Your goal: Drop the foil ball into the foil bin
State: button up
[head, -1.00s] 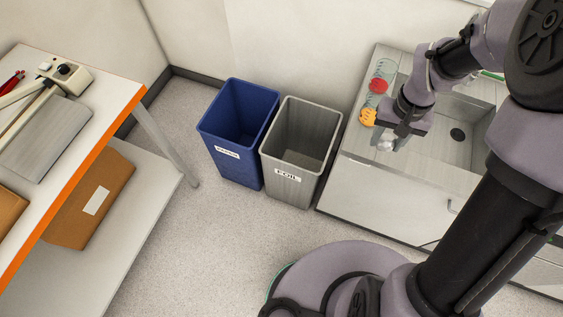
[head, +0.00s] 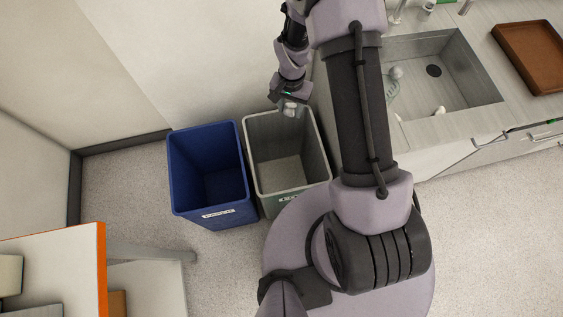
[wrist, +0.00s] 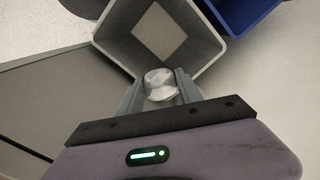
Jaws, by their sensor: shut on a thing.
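The foil ball (wrist: 160,85) is a crumpled silver lump between the two fingers of my gripper (wrist: 160,88) in the wrist view. My gripper is shut on it. In the head view my gripper (head: 291,108) hangs at the back rim of the grey foil bin (head: 262,178), with the foil ball (head: 290,108) small at its tip. The foil bin is open-topped and looks empty; its label is partly hidden by my base. In the wrist view the foil bin (wrist: 115,42) opens just beyond the ball, with its floor visible.
The blue paper bin (head: 236,190) stands directly left of the foil bin. A counter with a sink (head: 455,70) and a brown tray (head: 530,55) is at the right. An orange-edged table (head: 101,265) stands at the lower left. The wall is close behind the bins.

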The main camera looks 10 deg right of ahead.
notch_tip(320, 180, down, 22)
jog(key=s+m+b, duration=0.1)
jog(key=m+b, duration=0.2)
jog(key=m, duration=0.3)
jog(key=shift+s+r, duration=0.15)
jog(key=shift+s, duration=0.25)
jog(key=o, duration=1.4)
notch_tip(320, 180, up, 17)
jog(key=p, duration=0.5)
jog(key=shift+r, duration=0.2)
